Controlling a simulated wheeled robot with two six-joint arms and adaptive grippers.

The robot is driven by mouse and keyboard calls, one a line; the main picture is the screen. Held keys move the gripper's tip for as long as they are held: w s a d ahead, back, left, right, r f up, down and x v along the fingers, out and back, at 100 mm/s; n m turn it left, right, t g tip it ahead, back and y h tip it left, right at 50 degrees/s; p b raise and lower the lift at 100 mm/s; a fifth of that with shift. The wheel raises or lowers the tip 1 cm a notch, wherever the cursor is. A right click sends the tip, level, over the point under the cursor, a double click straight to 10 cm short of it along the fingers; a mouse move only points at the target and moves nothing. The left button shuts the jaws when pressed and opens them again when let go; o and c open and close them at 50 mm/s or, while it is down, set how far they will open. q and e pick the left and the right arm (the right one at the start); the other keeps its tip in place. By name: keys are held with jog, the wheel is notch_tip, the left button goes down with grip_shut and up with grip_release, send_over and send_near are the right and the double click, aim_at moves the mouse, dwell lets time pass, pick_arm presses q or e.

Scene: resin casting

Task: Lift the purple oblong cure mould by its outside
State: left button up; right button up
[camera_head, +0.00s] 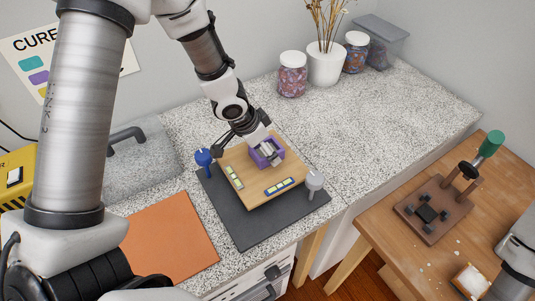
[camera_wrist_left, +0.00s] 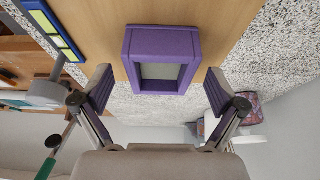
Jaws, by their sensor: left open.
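The purple oblong cure mould (camera_head: 277,158) sits on a wooden board in the head view, partly covered by my left gripper (camera_head: 260,146). In the left wrist view the mould (camera_wrist_left: 162,42) is a purple rectangular frame around a grey-green inside. The fingers of my left gripper (camera_wrist_left: 157,84) are spread wide and empty. I cannot tell how far the fingertips are above the board. My right gripper is not in view.
The wooden board (camera_head: 254,201) rests on a dark mat (camera_head: 241,239). Two small slotted moulds (camera_head: 280,187) (camera_head: 235,177), a blue-topped post (camera_head: 203,157) and a grey-topped post (camera_head: 314,181) stand around it. Jars (camera_head: 292,75) and a vase (camera_head: 325,64) are behind. The speckled counter (camera_head: 390,120) is clear at right.

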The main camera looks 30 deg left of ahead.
pick_arm(q)
jog(key=shift+w+f, duration=0.3)
jog(key=shift+f, duration=0.15)
jog(key=shift+s, duration=0.1)
jog(key=shift+s+r, duration=0.1)
jog(key=c, duration=1.3)
jog(key=shift+r, duration=0.1)
